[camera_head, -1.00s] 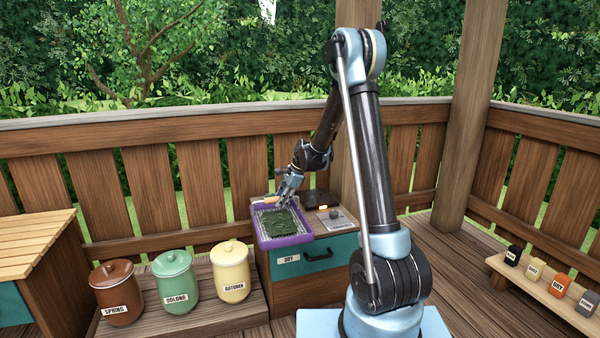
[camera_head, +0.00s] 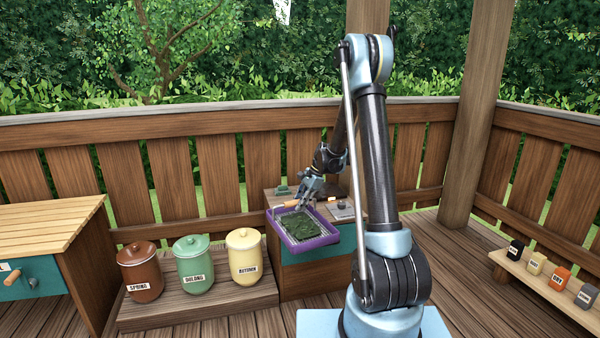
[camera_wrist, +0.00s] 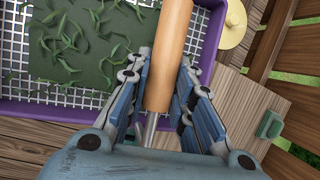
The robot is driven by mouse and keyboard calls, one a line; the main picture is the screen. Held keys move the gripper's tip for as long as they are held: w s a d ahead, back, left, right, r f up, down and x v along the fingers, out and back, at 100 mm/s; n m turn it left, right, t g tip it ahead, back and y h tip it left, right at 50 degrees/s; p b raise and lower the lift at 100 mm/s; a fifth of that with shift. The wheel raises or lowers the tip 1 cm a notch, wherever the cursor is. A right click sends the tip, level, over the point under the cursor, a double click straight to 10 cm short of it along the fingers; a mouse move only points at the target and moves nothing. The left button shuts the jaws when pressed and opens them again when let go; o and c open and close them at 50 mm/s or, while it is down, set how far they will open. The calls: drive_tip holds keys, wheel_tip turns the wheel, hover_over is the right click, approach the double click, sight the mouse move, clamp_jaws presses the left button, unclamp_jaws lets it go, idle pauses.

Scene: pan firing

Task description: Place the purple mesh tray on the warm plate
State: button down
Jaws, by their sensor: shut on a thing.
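The purple mesh tray (camera_head: 312,241) is in the air over the front of the small wooden cabinet (camera_head: 284,286), its front edge reaching past the cabinet top. It carries a dark green sheet with loose green leaves (camera_wrist: 75,45). My gripper (camera_head: 303,201) is shut on the tray's wooden handle (camera_wrist: 170,45), which lies between the fingers in the wrist view. A flat grey plate (camera_head: 343,212) with a small dark knob lies on the right of the cabinet top. I cannot tell which surface is the warm plate.
Brown, green and cream lidded jars (camera_head: 244,258) stand on a low platform to the left. A small green block (camera_head: 287,190) sits on the cabinet's back left. A slatted table (camera_head: 45,230) is far left. Labelled blocks (camera_head: 558,277) line a bench on the right.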

drive_tip(key=d+f+n+g+h, duration=0.1)
drive_tip(key=d+f+n, duration=0.2)
drive_tip(key=d, duration=0.3)
drive_tip(key=s+d+f+n+g, duration=0.1)
drive_tip(key=d+f+n+g, duration=0.1)
drive_tip(key=d+n, duration=0.3)
drive_tip(key=s+d+f+n+g+h, duration=0.1)
drive_tip(key=d+f+n, duration=0.2)
drive_tip(key=d, duration=0.4)
drive_tip(key=shift+s+d+f+n+h, duration=0.2)
drive_tip(key=shift+f+n+h, duration=0.15)
drive_tip(key=shift+f, duration=0.4)
